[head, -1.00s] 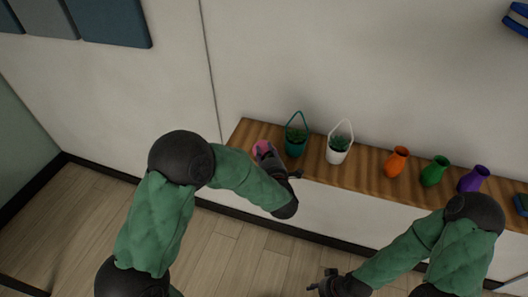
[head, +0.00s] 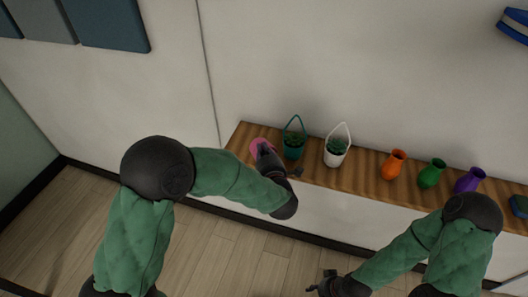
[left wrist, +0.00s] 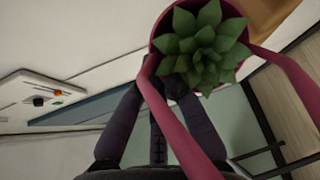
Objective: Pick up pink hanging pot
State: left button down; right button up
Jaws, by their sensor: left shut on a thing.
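The pink hanging pot (head: 257,145) is at the left end of the wooden shelf, mostly hidden behind my left gripper (head: 265,152) in the head view. In the left wrist view the pot (left wrist: 157,38) holds a green succulent, and its pink strap handle loops down toward the camera. My left gripper (left wrist: 165,95) is shut on the pot near its rim. Whether the pot touches the shelf is hidden. My right gripper (head: 318,287) is low in front of the shelf, too small and dark to judge its jaws.
The wooden shelf (head: 362,177) also bears a teal hanging pot (head: 293,152) close to the right of the pink one, and a white hanging pot (head: 335,159). Orange (head: 393,165), green (head: 432,173) and purple (head: 468,180) vases stand farther right. The wall is behind.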

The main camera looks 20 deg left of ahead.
pick_arm(q)
jog(key=s+d+r+p, duration=0.1)
jog(key=s+r+p, duration=0.1)
jog(key=s+r, duration=0.6)
jog(key=shift+s, duration=2.15)
jog(key=shift+d+r, duration=0.1)
